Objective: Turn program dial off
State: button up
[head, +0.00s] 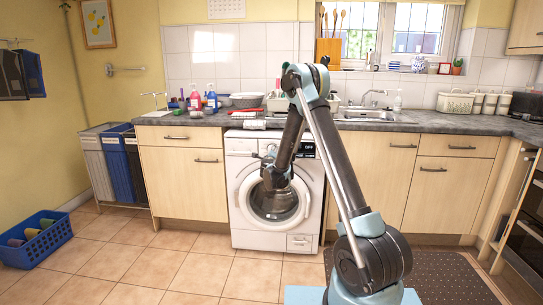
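A white front-loading washing machine (238,210) stands under the counter in the head view. Its control panel (240,146) runs along the top front. A dark label reading "OFF" (308,148) shows at the panel's right end. My arm crosses in front of the machine, and its forearm reaches down to the door.
The dark counter (425,124) above holds soap bottles (203,99), a sink (370,115) and canisters. Wooden cupboards (185,180) flank the machine. A blue basket (36,240) and laundry bins (97,165) stand at left. The tiled floor (150,265) in front is mostly clear.

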jog(key=s, duration=0.7)
jog(key=shift+s+r, duration=0.15)
jog(key=shift+s, duration=0.2)
notch_tip(320, 180, up, 9)
jog(key=s+d+n+y, duration=0.1)
jog(key=s+n+y, duration=0.15)
jog(key=n, duration=0.25)
jog(key=s+d+r+n+g+y, duration=0.35)
jog(key=s+r+n+y, duration=0.25)
jog(key=s+r+n, duration=0.45)
jog(key=s+d+f+n+g+h, duration=0.3)
jog(key=s+d+f, duration=0.4)
jog(key=s, duration=0.7)
jog(key=s+d+f+n+g+h, duration=0.3)
jog(key=s+d+f, duration=0.3)
jog(key=s, duration=0.8)
jog(key=s+d+f+n+g+h, duration=0.3)
jog(key=s+d+f+g, duration=0.2)
jog(key=s+d, duration=0.6)
jog(key=s+f, duration=0.2)
jog(key=s, duration=0.2)
jog(key=shift+d+f+g, duration=0.35)
jog(key=shift+d, duration=0.05)
